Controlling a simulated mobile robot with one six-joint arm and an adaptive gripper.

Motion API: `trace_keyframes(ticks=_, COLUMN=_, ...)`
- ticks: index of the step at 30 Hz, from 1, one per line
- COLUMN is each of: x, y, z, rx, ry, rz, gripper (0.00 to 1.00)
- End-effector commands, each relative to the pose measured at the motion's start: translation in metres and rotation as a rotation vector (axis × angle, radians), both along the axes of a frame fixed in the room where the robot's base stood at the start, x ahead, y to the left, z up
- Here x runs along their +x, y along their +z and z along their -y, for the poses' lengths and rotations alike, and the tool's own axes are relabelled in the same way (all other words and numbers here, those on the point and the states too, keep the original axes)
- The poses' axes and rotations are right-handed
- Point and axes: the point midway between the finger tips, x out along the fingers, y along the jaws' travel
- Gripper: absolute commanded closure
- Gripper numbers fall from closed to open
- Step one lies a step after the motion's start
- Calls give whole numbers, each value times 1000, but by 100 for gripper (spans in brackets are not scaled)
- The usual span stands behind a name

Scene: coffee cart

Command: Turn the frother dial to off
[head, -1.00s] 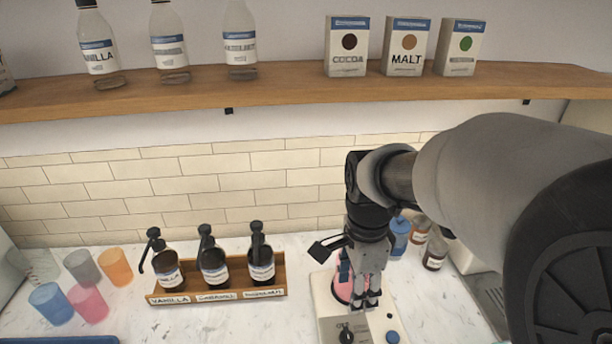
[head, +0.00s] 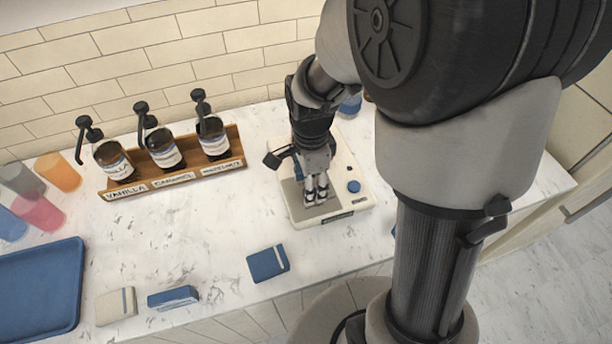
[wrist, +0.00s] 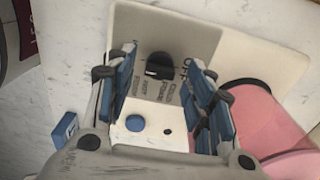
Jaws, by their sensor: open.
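The frother's cream base (head: 353,203) stands on the marble counter with a blue button (head: 353,186) on top. In the wrist view its black dial (wrist: 160,66) sits on a grey panel, with a light mark near its lower edge. An OFF label is just right of the dial, and other labels are below it. My gripper (wrist: 163,84) is open, its fingers on either side of the dial in this view; contact cannot be told. In the head view my gripper (head: 316,198) is over the panel and hides the dial. A pink pitcher (wrist: 262,122) is at the right.
A wooden rack (head: 215,170) with syrup pump bottles stands left of the frother. Cups (head: 58,172) and a blue tray (head: 40,290) are far left. A blue block-like item (head: 268,263) lies near the front edge.

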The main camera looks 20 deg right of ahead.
Motion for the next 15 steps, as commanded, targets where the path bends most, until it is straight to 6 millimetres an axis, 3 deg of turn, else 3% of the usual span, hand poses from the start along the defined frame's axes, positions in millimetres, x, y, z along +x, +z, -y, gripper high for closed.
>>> trace_keyframes(ticks=4, x=0, y=-13, z=0, rx=0, ry=0, rz=-1, gripper=52)
trace_keyframes(ticks=15, x=0, y=-15, z=0, rx=0, ry=0, rz=0, gripper=54)
